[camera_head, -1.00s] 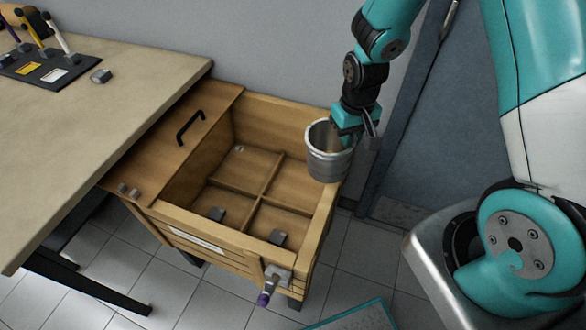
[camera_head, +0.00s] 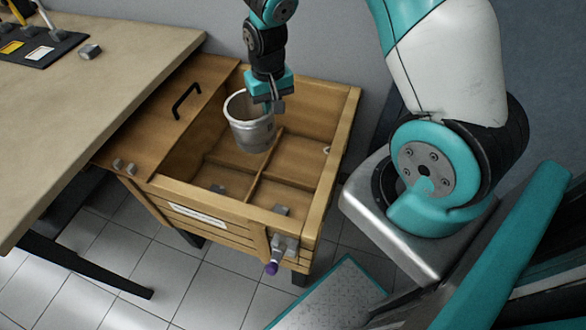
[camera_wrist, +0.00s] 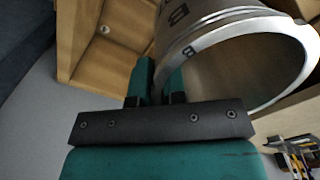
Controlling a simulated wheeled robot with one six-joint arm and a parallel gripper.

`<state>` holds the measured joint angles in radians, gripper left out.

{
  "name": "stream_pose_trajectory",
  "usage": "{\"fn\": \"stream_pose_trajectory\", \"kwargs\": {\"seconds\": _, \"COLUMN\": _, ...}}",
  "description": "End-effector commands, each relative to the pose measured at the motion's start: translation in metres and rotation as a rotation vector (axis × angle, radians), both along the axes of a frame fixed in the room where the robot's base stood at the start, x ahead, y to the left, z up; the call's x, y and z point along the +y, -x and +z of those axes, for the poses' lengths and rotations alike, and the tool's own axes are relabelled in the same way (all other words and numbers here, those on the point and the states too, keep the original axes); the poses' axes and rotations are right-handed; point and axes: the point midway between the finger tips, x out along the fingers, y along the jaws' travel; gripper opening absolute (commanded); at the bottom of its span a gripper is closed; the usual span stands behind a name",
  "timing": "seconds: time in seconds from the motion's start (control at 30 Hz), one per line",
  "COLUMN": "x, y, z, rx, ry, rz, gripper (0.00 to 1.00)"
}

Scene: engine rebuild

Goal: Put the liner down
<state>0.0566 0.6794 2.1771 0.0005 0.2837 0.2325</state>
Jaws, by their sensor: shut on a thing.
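The liner (camera_head: 249,134) is a grey metal cylinder, open at the top. My gripper (camera_head: 272,106) is shut on the right side of its wall and holds it over the wooden crate (camera_head: 349,125), above the back left part of the divided inside. In the wrist view the liner (camera_wrist: 190,38) fills the upper right, with a letter B on its outside. My gripper (camera_wrist: 158,92) grips its wall there. The liner hides part of the crate floor and divider behind it.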

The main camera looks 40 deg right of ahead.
Motion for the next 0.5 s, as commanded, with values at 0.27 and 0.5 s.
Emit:
{"fn": "stream_pose_trajectory", "kwargs": {"seconds": 0.27, "x": -0.047, "y": -0.032, "z": -0.092, "rx": -0.008, "ry": 0.001, "rz": -0.558, "gripper": 0.00}}
{"fn": "stream_pose_trajectory", "kwargs": {"seconds": 0.5, "x": -0.090, "y": -0.051, "z": -0.147, "rx": -0.013, "ry": -0.001, "rz": -1.041, "gripper": 0.00}}
